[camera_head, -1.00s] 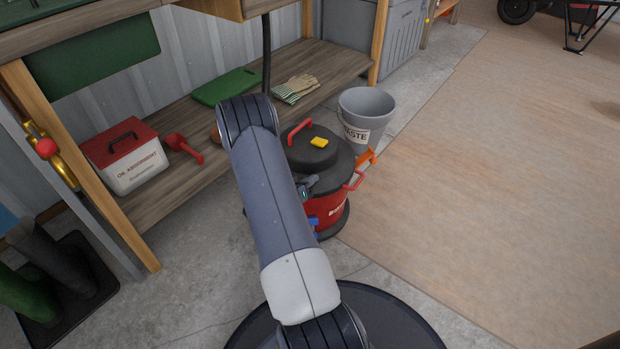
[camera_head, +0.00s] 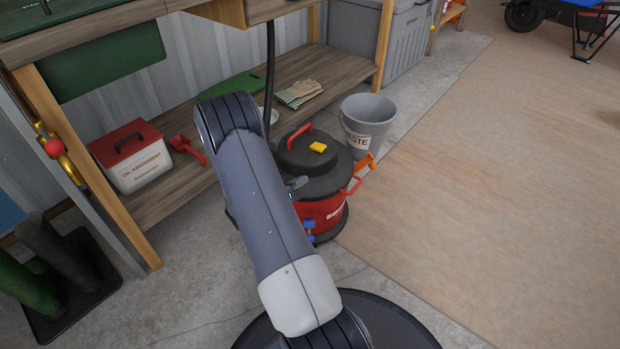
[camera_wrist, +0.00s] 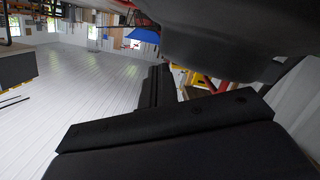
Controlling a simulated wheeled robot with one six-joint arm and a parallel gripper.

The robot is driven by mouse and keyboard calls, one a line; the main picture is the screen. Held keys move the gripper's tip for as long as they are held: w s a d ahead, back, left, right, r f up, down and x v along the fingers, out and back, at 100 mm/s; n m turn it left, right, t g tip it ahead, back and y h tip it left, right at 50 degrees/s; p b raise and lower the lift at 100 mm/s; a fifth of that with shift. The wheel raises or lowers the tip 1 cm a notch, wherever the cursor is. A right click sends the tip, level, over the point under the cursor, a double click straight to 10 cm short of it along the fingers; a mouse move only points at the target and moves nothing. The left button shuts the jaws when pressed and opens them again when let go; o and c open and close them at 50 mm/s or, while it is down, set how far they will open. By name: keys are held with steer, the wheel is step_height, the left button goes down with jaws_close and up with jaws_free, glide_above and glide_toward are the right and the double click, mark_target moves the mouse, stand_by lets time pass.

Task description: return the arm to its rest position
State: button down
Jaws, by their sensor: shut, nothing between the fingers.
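My arm (camera_head: 262,205) rises from the bottom centre of the head view, bent at an elbow joint near the vacuum. My gripper is mostly hidden behind the arm there; only a small grey part shows at the arm's right side, in front of the vacuum. In the wrist view, dark parts of my gripper (camera_wrist: 160,100) fill the lower middle. It is shut, and I see nothing held.
A red and black shop vacuum (camera_head: 325,215) stands close beside my arm. Behind it is a grey waste bucket (camera_head: 368,112). A bench's lower shelf (camera_head: 190,190) holds an oil absorbent box (camera_head: 140,170), a red scoop (camera_head: 188,149) and gloves (camera_head: 300,93). The floor at right is open.

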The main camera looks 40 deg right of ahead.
steer(key=v, duration=0.3)
steer(key=p+v, duration=0.1)
steer(key=v, duration=0.1)
steer(key=shift+s+a+r, duration=0.15)
steer(key=shift+s+r, duration=0.05)
steer(key=shift+s, duration=0.1)
